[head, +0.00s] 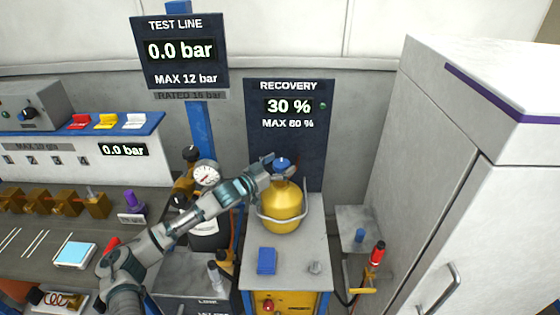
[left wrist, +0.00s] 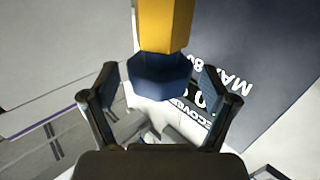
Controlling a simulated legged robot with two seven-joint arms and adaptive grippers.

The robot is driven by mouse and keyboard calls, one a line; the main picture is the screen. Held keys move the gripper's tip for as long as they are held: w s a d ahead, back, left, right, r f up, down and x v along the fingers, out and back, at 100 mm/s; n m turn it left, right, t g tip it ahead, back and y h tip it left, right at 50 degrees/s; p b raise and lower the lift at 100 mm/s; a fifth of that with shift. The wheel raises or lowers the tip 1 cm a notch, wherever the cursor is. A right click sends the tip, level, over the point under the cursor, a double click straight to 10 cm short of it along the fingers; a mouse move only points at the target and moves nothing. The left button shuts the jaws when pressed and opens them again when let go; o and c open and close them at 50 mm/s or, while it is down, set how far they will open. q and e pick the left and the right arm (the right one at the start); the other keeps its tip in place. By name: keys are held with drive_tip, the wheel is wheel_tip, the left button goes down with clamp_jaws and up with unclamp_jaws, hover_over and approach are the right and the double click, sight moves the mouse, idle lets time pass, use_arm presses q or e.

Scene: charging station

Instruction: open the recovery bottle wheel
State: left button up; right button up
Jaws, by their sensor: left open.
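The yellow recovery bottle (head: 283,208) stands upright on a grey-topped stand, with a pale handle ring around its body. Its blue wheel (head: 281,162) sits on top, below the RECOVERY panel. My left gripper (head: 272,168) reaches in from the left at wheel height. In the left wrist view, the blue faceted wheel (left wrist: 158,77) and its yellow neck (left wrist: 165,25) show between the two spread fingers of the left gripper (left wrist: 158,88). Gaps show on both sides of the wheel, so the gripper is open around it. My right gripper is not in view.
The RECOVERY panel (head: 288,120) behind reads 30 %, MAX 80 %. A blue block (head: 266,261) lies on the stand top (head: 295,250). A white cabinet (head: 440,150) closes off the right.

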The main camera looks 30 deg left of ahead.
use_arm(q)
drive_tip(key=shift+w, duration=0.4)
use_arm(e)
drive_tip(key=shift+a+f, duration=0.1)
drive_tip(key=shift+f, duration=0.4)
use_arm(q)
drive_tip(key=c, duration=1.2)
